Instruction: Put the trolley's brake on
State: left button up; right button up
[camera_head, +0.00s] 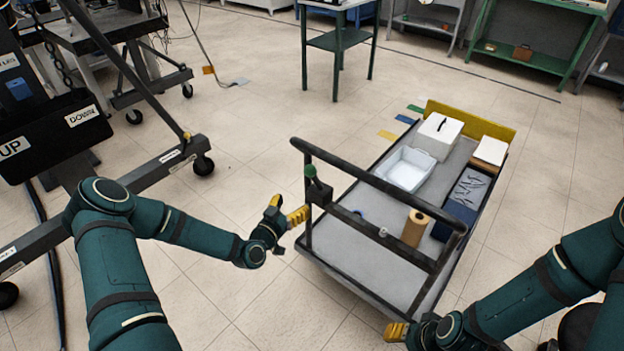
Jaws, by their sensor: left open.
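The trolley has a grey deck (345,258) and a black tubular push handle (375,183) at its near end. A green round knob (310,171) sits on a dark block at the left post of the handle; I cannot tell for sure that it is the brake control. My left gripper (287,209) is open and empty, with yellow fingertips, just left of that post and below the knob. My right gripper (398,331) is low at the trolley's near right corner; only a yellow fingertip part shows clearly. The trolley's wheels are hidden.
On the deck are a white tray (405,169), a white box (437,135), a brown roll (415,228) and a dark blue case (461,205). A black lifting frame (150,173) stands at the left. A green-legged table (338,40) stands behind.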

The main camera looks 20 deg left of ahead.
aim_at(310, 177)
pick_arm(q)
jog(key=shift+t, duration=0.3)
jog(key=w, duration=0.4)
jog(key=w+b, duration=0.1)
jog(key=w, duration=0.4)
jog(key=w+d+b, duration=0.1)
jog(key=w, duration=0.3)
jog(key=shift+w+d+r, duration=0.1)
jog(key=shift+w+r, duration=0.05)
jog(key=shift+w, duration=0.25)
grip_shut()
